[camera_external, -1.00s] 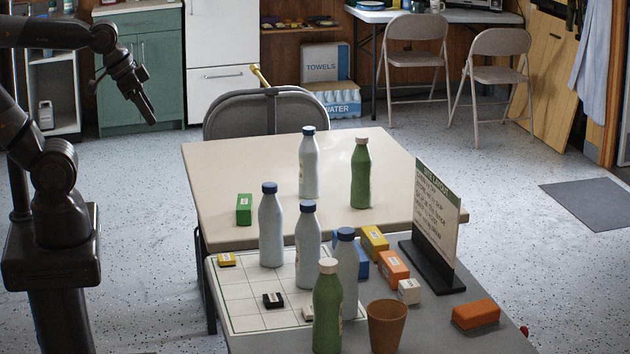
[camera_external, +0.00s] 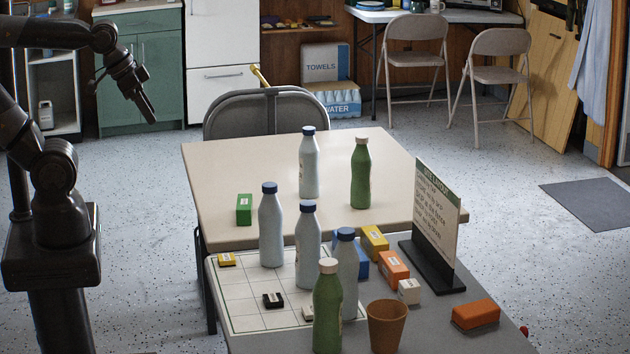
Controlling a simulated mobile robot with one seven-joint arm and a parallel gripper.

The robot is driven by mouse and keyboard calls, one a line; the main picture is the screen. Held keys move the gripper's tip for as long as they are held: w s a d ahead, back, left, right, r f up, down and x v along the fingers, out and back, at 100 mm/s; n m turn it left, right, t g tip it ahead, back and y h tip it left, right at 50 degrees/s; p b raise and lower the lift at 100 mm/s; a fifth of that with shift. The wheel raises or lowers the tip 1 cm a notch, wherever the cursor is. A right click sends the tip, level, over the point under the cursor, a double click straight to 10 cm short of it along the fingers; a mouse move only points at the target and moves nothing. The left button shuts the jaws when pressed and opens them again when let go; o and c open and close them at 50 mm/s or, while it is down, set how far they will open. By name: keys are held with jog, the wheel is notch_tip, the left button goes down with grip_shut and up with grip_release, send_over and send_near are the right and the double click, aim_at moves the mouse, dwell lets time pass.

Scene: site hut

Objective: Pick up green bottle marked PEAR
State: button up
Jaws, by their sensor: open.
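Two green bottles with pale caps stand upright. One green bottle (camera_external: 361,178) is on the beige table at the back right. The other green bottle (camera_external: 327,312) is on the grey table at the front, beside a brown cup. No PEAR marking can be read on either from here. My gripper (camera_external: 147,108) is in the air at the upper left, far from both bottles, angled downward. It looks empty; its jaws are small and dark in this view.
Several pale blue-capped bottles (camera_external: 271,228) stand around the gridded white sheet (camera_external: 245,310). A brown cup (camera_external: 387,328), small coloured boxes (camera_external: 394,268) and a sign on a stand (camera_external: 436,222) crowd the grey table. The beige table's (camera_external: 230,165) left part is mostly clear.

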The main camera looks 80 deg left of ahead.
jog(key=w+a+r, duration=0.1)
jog(key=w+r, duration=0.1)
jog(key=w, duration=0.5)
jog(key=w+a+r, duration=0.1)
jog(key=w+r, duration=0.2)
jog(key=w, duration=0.3)
jog(key=m+h, duration=0.1)
jog(key=m, duration=0.1)
send_over(360, 136)
jog(key=s, duration=0.5)
notch_tip(360, 136, down, 15)
jog(key=shift+t, duration=0.4)
jog(key=x, duration=1)
jog(key=shift+w+a+f, duration=0.1)
jog(key=shift+a+f, duration=0.15)
jog(key=shift+c, duration=0.3)
jog(key=shift+f, duration=0.1)
grip_shut()
